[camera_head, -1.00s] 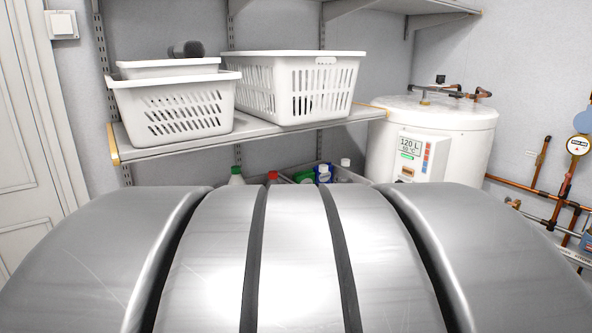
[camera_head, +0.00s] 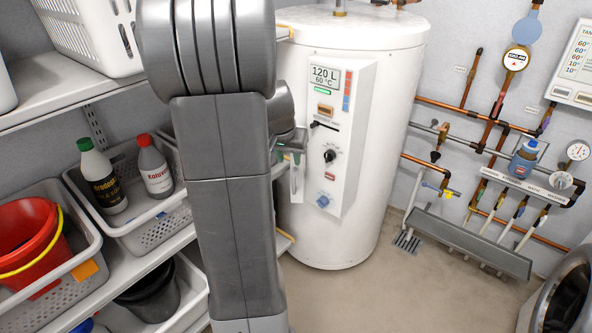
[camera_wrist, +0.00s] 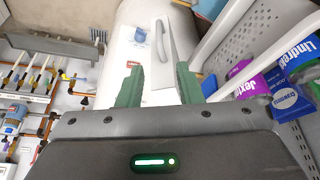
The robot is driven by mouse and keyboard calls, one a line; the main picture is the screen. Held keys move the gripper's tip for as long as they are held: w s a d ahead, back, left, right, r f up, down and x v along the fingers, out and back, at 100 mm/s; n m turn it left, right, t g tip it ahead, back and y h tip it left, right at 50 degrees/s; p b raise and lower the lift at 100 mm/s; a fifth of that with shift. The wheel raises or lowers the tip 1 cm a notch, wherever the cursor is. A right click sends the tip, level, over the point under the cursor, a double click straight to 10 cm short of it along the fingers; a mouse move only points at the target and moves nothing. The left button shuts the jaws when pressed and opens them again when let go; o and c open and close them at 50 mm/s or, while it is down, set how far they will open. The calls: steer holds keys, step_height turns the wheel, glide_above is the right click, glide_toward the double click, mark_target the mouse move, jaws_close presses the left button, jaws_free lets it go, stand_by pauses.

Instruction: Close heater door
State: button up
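The white heater (camera_head: 400,130) is a round tank with a boxy control panel (camera_head: 352,125) on its front, carrying a 120 L display, knobs and a blue button. A pale handle (camera_head: 297,182) shows at the panel's left side, partly behind my arm; how far the door stands open is hard to tell. In the wrist view the handle (camera_wrist: 180,42) lies just beyond my gripper (camera_wrist: 160,86), beside the blue button (camera_wrist: 140,35). The green fingers are apart with nothing clearly held between them. My gripper (camera_head: 292,142) is in front of the panel's left side in the head view.
Shelves at the left hold baskets (camera_head: 145,225), bottles and a red bucket (camera_head: 35,240). In the wrist view a shelf basket (camera_wrist: 255,60) is close on the right. Pipes and gauges (camera_head: 516,58) line the right wall.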

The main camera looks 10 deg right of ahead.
mark_target(293, 179)
steer(key=b+x, duration=0.1)
steer(key=x, duration=1.2)
steer(key=shift+f, duration=0.2)
jaws_close()
